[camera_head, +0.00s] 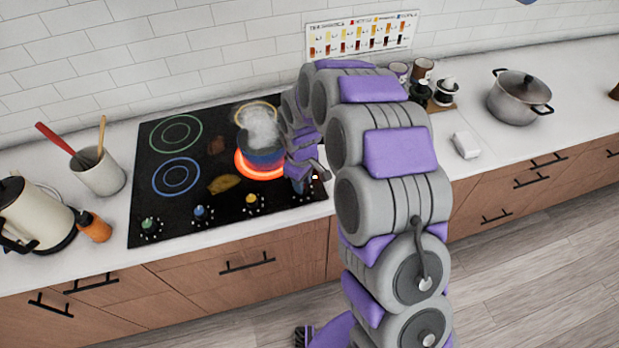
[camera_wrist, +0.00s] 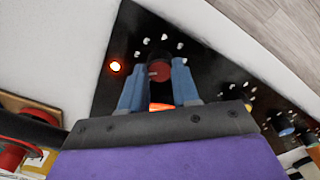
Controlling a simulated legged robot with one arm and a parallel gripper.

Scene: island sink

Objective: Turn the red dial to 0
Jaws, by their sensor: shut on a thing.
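The red dial (camera_wrist: 158,71) sits on the black cooktop's front control strip. In the wrist view my gripper (camera_wrist: 159,68) has its two blue fingers on either side of the dial, shut on it. White marks ring the dial, but I cannot read its setting. In the head view my gripper (camera_head: 302,178) is at the cooktop's front right corner, and my arm hides the red dial there. The burner (camera_head: 250,171) marked red glows under a dark, steaming pot (camera_head: 264,151).
Green (camera_head: 148,225), blue (camera_head: 201,212) and yellow (camera_head: 252,200) dials line the cooktop's front edge. A lidded pot (camera_head: 519,100) stands right. The counter in front of that pot is mostly clear.

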